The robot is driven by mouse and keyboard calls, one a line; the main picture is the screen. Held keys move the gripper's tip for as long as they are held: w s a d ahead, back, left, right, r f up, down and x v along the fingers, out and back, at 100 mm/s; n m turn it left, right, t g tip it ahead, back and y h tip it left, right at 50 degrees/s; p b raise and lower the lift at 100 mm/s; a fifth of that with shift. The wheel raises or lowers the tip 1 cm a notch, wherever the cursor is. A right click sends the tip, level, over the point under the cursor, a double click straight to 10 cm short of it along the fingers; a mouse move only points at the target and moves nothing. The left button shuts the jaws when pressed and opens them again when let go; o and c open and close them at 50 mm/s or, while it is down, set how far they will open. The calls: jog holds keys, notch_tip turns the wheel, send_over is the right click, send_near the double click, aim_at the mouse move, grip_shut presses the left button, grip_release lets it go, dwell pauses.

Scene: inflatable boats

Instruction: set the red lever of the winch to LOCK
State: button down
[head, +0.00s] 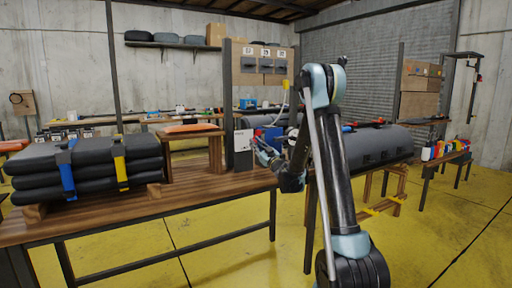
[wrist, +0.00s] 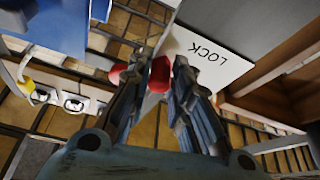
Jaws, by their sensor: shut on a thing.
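My gripper (wrist: 163,68) is shut on the red lever (wrist: 159,76) in the wrist view. Red shows between the fingertips and also pokes out left of the left finger. The white plate (wrist: 226,60) lies just behind and right of the fingers. Its word LOCK appears upside down beside the right fingertip. In the head view my gripper (head: 263,151) reaches to the white plate (head: 243,150) at the right end of the wooden bench. The winch body and most of the lever are hidden there by the plate and my arm.
The wooden bench (head: 120,215) carries stacked grey rolled boats (head: 85,165) at left and a small wooden stand (head: 194,136) beside the plate. A large grey tube (head: 375,146) lies behind my arm. Yellow floor (head: 440,215) is open at right.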

jog(key=shift+d, duration=0.15)
jog(key=c, duration=1.4)
grip_release()
jog(key=shift+c, duration=0.2)
jog(key=shift+s+f, duration=0.1)
jog(key=v, duration=1.1)
jog(key=shift+d+f, duration=0.2)
jog(key=shift+d, duration=0.1)
jog(key=shift+s, duration=0.1)
